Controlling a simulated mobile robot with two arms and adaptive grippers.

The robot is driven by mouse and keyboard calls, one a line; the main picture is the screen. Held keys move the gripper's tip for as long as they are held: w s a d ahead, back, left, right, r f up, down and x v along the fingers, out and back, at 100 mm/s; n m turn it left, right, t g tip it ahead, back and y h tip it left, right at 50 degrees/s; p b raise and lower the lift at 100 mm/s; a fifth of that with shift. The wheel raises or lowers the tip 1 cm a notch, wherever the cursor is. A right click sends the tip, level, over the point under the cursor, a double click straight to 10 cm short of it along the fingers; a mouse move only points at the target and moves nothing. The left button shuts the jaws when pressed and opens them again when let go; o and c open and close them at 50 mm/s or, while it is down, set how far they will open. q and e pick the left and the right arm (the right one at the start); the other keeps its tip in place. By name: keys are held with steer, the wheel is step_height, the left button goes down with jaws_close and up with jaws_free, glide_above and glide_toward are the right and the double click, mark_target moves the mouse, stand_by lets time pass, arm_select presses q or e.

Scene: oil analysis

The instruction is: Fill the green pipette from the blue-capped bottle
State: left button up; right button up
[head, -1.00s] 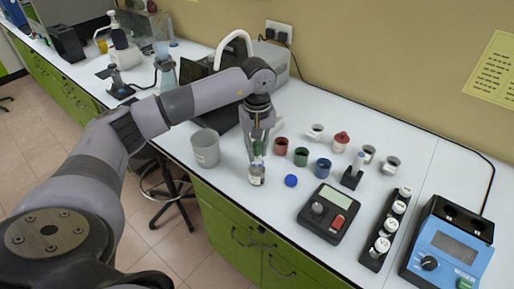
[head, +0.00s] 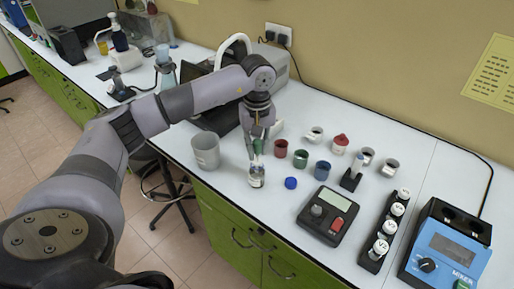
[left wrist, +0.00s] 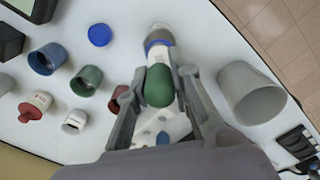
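The green pipette (head: 258,146) is in my left gripper (head: 260,138), its green bulb (left wrist: 158,86) between the two fingers in the left wrist view. The gripper (left wrist: 161,78) appears shut on the bulb. The pipette points down at the open bottle (head: 257,177), which stands upright near the table's front edge. The bottle's neck (left wrist: 158,40) lies beyond the bulb in the left wrist view. I cannot tell how deep the tip is, or whether liquid is in the pipette. The blue cap (head: 291,183) lies on the table beside the bottle. My right gripper is not in view.
A grey beaker (head: 206,151) stands left of the bottle. Red (head: 280,148), green (head: 301,158) and blue (head: 322,170) cups stand to the right. A scale (head: 324,215), vial rack (head: 373,253) and blue mixer (head: 447,247) are farther right.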

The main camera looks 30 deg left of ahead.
arm_select(q)
steer(key=shift+r+p, duration=2.25)
steer(key=shift+r, duration=2)
steer(key=shift+f, duration=0.1)
